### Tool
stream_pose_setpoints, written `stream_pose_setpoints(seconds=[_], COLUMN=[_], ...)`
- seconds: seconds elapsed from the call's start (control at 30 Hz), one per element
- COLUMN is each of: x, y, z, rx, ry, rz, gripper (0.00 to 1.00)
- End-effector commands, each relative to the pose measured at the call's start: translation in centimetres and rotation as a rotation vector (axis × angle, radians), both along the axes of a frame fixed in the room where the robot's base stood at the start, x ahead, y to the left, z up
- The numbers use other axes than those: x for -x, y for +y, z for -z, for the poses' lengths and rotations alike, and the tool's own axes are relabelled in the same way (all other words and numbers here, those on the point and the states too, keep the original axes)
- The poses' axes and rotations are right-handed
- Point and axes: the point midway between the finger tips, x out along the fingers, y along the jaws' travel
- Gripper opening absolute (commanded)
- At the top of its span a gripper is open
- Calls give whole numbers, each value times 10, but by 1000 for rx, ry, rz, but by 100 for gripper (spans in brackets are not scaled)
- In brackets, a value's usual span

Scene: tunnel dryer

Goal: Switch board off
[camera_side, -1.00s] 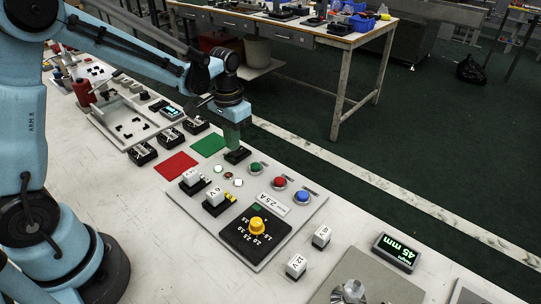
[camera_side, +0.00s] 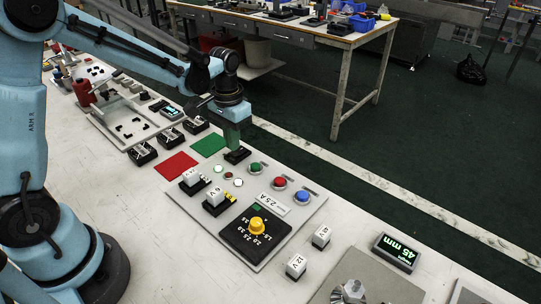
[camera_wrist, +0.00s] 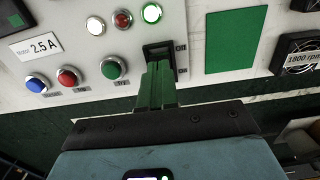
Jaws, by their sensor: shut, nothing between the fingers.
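The light grey control board (camera_side: 185,212) lies on the bench in the side view, and it fills the top left in the wrist view (camera_wrist: 60,12). A black switch (camera_wrist: 158,50) sits at its edge, with small ON and OFF labels beside it. My gripper (camera_wrist: 157,88) is shut, its green fingers empty, with the tips at the switch and covering part of it. I cannot tell whether they touch it, or which way the switch is set. In the side view my gripper (camera_side: 234,148) points down at the switch. A lamp (camera_wrist: 152,13) near the switch glows whitish green.
Green (camera_wrist: 114,67), red (camera_wrist: 69,78) and blue (camera_wrist: 36,85) buttons stand beside the switch. The board also carries a yellow knob (camera_side: 257,225) and a 2.5 A plate (camera_wrist: 35,45). A red mat (camera_side: 176,165) and a green mat (camera_side: 209,145) lie close by.

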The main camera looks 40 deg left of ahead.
Motion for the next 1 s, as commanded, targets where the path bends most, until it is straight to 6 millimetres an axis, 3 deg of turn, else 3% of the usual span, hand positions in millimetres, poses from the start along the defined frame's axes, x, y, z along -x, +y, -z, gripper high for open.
stream_pose_setpoints(seconds=[1.0], x=[0], y=[0], z=[8], rx=[0], ry=[0], rz=[0], gripper=[0])
